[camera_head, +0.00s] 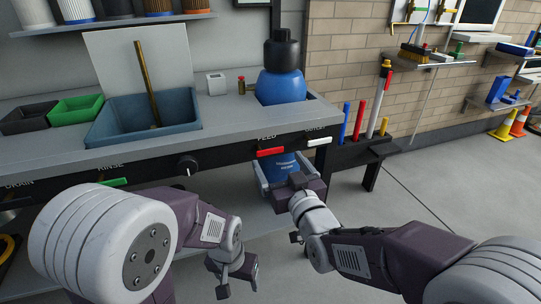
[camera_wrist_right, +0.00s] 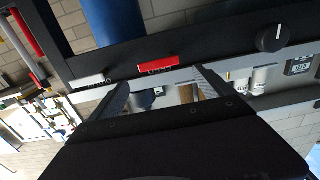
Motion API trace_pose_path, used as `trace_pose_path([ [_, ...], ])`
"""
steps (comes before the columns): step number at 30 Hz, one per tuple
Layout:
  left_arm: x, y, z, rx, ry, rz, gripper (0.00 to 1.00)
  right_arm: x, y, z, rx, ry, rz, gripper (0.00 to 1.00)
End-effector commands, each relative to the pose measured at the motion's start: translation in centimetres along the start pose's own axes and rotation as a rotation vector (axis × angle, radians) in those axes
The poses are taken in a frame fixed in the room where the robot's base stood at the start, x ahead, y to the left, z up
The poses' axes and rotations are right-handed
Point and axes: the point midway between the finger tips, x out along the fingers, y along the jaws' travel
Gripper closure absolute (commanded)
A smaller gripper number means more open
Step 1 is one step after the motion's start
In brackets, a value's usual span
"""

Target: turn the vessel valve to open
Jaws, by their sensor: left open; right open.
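A white handle (camera_head: 320,141) sits at the right end of the black front panel, under a label too small to read surely; it also shows in the right wrist view (camera_wrist_right: 87,81). A red handle (camera_head: 270,151) labelled FEED is left of it; it also shows in the right wrist view (camera_wrist_right: 158,64). My right gripper (camera_head: 290,168) is open and empty below these handles. In the wrist view its fingertips (camera_wrist_right: 160,84) point toward the panel, with the red handle beyond the gap, apparently untouched. My left gripper (camera_head: 233,280) is open and hangs low in front of the bench.
The panel also carries a black knob (camera_head: 187,165) and a green handle (camera_head: 113,182) near RINSE. A blue vessel (camera_head: 281,86) with a black cap stands above the red handle. A sink (camera_head: 150,132) is left. Upright coloured tubes (camera_head: 377,100) stand right. Open floor lies right.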

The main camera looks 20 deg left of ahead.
Motion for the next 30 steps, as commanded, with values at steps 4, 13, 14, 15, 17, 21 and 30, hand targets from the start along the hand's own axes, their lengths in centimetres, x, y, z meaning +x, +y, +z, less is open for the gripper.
trace_pose_path([
  [4,1.6,0.0,0.2,0.0,0.0,0.0,0.29,3.3,0.0,0.5,0.0,0.002,0.001,0.08],
  [13,2.6,-0.1,0.3,0.0,-0.001,0.0,0.29,7.1,0.1,0.2,0.0,0.0,0.001,0.08],
  [14,2.6,-0.1,0.3,0.0,-0.001,0.0,0.29,7.2,0.1,0.2,0.0,0.0,0.001,0.08],
  [15,2.5,-0.1,0.3,0.0,-0.001,0.0,0.29,7.3,0.1,0.1,0.0,0.0,0.001,0.08],
  [17,2.5,-0.1,0.3,0.0,-0.001,0.0,0.29,7.3,0.1,0.1,0.0,-0.001,0.001,0.08],
  [21,2.5,-0.1,0.3,0.0,-0.001,0.0,0.29,7.3,0.1,0.1,0.0,-0.001,0.001,0.11],
  [30,2.5,-0.1,0.3,0.0,-0.001,0.0,0.29,7.3,0.1,0.1,0.001,-0.001,0.001,0.71],
])
